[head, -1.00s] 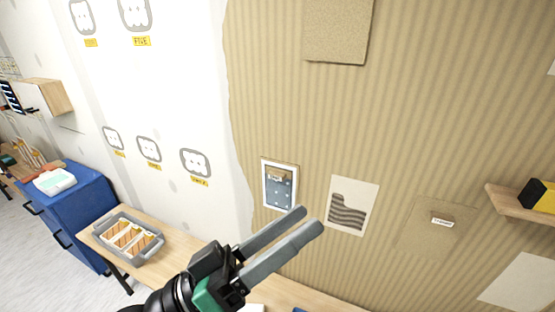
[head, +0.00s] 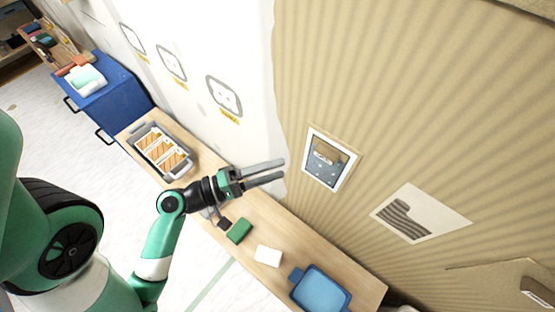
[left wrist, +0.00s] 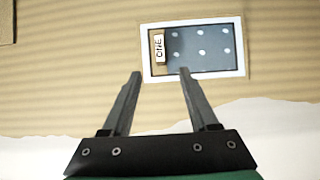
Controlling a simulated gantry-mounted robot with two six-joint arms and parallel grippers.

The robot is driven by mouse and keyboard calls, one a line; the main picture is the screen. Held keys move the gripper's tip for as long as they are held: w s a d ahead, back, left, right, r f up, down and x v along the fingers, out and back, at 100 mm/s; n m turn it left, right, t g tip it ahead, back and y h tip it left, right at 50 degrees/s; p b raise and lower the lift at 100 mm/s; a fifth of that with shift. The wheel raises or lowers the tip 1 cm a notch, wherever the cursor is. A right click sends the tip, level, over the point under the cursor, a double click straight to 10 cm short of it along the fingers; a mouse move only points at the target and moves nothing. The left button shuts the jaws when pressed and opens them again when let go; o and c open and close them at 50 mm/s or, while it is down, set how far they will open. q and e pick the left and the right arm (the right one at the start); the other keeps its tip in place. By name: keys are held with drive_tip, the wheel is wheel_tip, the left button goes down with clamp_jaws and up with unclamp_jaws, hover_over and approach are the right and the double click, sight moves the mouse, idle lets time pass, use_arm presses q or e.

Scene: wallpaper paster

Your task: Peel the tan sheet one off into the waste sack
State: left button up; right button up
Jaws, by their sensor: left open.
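A small tan piece with a white tag reading ONE (left wrist: 159,47) lies at one end of a dark blue dotted panel (left wrist: 205,45) with a white border. The panel also shows on the tan wall in the head view (head: 328,165), with the tag (head: 325,156) in its upper part. My left gripper (head: 284,169) is open and empty, left of the panel. In the left wrist view its fingertips (left wrist: 160,72) lie by the panel's tagged end; I cannot tell whether they touch. No waste sack can be made out. My right gripper is not in view.
A wooden bench (head: 215,170) below the wall holds a grey tray (head: 185,175), a green block (head: 239,231), a white block (head: 268,256) and a blue tray (head: 322,290). A wavy-striped picture (head: 420,213) is right of the panel. A blue cabinet (head: 115,98) stands at left.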

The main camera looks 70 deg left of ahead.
sight(319, 156)
use_arm(q)
drive_tip(key=w+p, duration=0.1)
drive_tip(key=w, duration=0.5)
drive_tip(key=w+p, duration=0.1)
drive_tip(key=w, duration=0.4)
drive_tip(key=shift+w+d, duration=0.2)
drive_tip(key=shift+w, duration=0.15)
clamp_jaws()
